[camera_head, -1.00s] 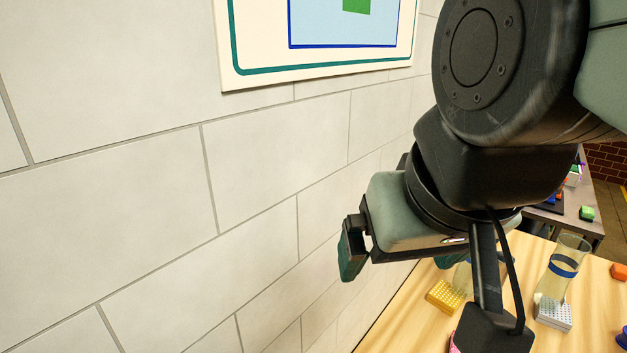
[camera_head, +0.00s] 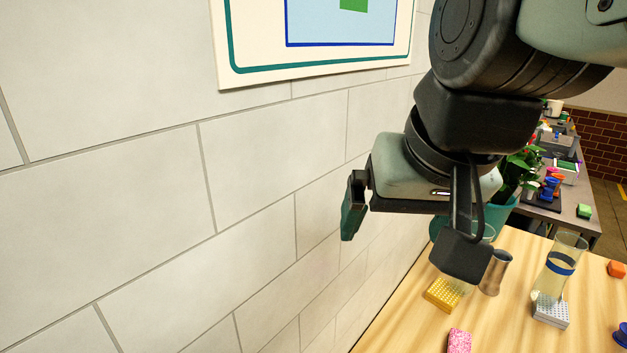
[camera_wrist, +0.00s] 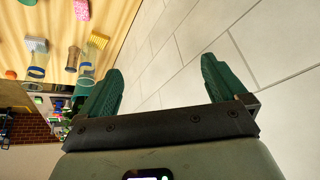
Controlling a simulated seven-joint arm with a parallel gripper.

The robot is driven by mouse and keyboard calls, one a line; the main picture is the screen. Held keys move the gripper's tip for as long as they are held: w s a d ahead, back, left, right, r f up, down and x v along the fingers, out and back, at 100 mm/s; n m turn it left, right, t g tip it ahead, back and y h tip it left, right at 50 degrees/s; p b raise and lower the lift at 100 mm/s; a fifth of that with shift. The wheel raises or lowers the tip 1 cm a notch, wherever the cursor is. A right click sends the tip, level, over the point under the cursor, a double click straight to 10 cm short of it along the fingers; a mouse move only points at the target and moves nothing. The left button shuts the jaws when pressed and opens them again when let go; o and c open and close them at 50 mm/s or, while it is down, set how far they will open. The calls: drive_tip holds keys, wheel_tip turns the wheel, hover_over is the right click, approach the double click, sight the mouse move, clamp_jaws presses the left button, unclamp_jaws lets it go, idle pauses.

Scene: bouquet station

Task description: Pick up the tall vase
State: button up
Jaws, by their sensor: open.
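A tall clear glass vase with a blue band (camera_head: 562,263) stands on the wooden table at the right of the head view. It also shows at the left of the wrist view (camera_wrist: 37,72). I cannot tell for certain which one is the tall vase. My gripper (camera_wrist: 160,67) is open and empty, with green fingers. It is beside the wall, left of and apart from the vases.
A white perforated block (camera_head: 550,312) and a yellow one (camera_head: 443,294) sit in front of the glass vessels. A potted plant (camera_head: 515,175) stands behind.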

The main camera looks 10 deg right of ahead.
drive_tip(key=w+d+f+m+g+h, duration=0.1)
drive_tip(key=w+d+f+m, duration=0.25)
drive_tip(key=w+d, duration=0.45)
drive_tip(key=w+d+f+m+g, duration=0.15)
drive_tip(key=w+d+m, duration=0.35)
drive_tip(key=w, duration=0.5)
drive_tip(key=w+d+f+m+g+h, duration=0.1)
drive_tip(key=w+d+f+m+h, duration=0.1)
drive_tip(key=w+d+f, duration=0.5)
drive_tip(key=w+d+f+m+h, duration=0.15)
drive_tip(key=d+f, duration=0.35)
drive_tip(key=d, duration=0.5)
drive_tip(key=s+x, duration=0.1)
drive_tip(key=x, duration=1)
drive_tip(key=shift+d+f, duration=0.2)
drive_tip(key=shift+d, duration=0.25)
drive_tip(key=shift+w, duration=0.1)
drive_tip(key=shift+c, duration=0.4)
drive_tip(key=shift+m, duration=0.3)
clamp_jaws()
